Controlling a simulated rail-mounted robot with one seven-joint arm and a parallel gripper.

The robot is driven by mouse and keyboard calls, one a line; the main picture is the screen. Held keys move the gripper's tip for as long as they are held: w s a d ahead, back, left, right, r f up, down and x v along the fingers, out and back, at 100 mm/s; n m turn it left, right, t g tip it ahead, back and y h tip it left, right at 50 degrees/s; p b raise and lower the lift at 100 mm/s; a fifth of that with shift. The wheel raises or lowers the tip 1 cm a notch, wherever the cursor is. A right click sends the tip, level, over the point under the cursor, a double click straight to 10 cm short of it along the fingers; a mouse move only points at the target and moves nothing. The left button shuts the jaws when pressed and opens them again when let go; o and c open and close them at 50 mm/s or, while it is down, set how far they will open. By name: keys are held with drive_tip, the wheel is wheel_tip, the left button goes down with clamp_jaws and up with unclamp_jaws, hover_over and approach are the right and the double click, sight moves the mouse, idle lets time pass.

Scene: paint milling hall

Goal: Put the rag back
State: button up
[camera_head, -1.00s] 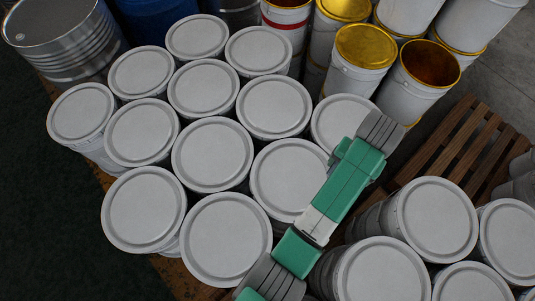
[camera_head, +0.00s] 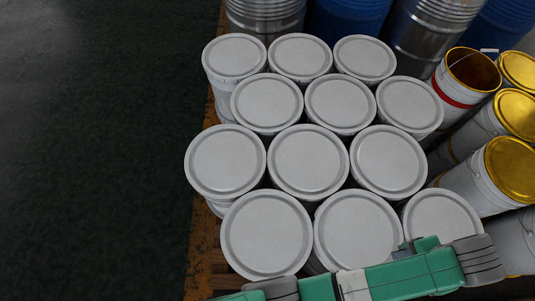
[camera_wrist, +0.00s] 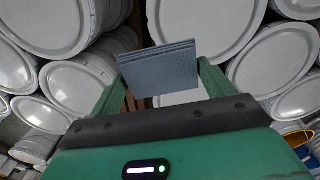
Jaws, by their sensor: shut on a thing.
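A blue-grey folded rag (camera_wrist: 158,68) with flat layered edges sits between the two green fingers of my gripper (camera_wrist: 160,78) in the wrist view. My gripper is shut on it. The rag is held over white lidded pails, and gaps between pails show behind it. In the head view my green and grey arm crosses the bottom right, and I cannot make out the gripper's fingertips there. No clear place for the rag can be made out.
White lidded pails (camera_head: 307,160) stand close together in rows on a wooden pallet (camera_head: 205,245). Steel and blue drums (camera_head: 345,20) stand behind. An open pail with a red band (camera_head: 452,92) and yellow-lidded pails (camera_head: 512,170) stand at the right. The dark floor (camera_head: 90,150) at the left is clear.

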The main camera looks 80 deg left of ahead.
drive_tip(key=s+a+f+n+b, duration=0.1)
drive_tip(key=s+a+f+n, duration=0.4)
drive_tip(key=s+a, duration=0.6)
drive_tip(key=s+a+f+n, duration=0.4)
drive_tip(key=s+a, duration=0.3)
drive_tip(key=a, duration=0.7)
drive_tip(key=s+a+f+n+b, duration=0.1)
drive_tip(key=s+a+f+n, duration=0.2)
drive_tip(key=s, duration=0.6)
drive_tip(key=s+a+f+n, duration=0.15)
drive_tip(key=s+n, duration=0.25)
drive_tip(key=s, duration=0.6)
drive_tip(key=s+a+f+n+b, duration=0.1)
drive_tip(key=s+a+f+n, duration=0.2)
drive_tip(key=s, duration=0.6)
drive_tip(key=n, duration=0.1)
hover_over(225, 158)
drive_tip(key=shift+s+d+f+b, duration=0.1)
drive_tip(key=shift+d+f+b, duration=0.1)
drive_tip(key=shift+f+b, duration=0.2)
drive_tip(key=shift+a+f+b, duration=0.2)
drive_tip(key=shift+f+b, duration=0.1)
drive_tip(key=shift+f, duration=1.4)
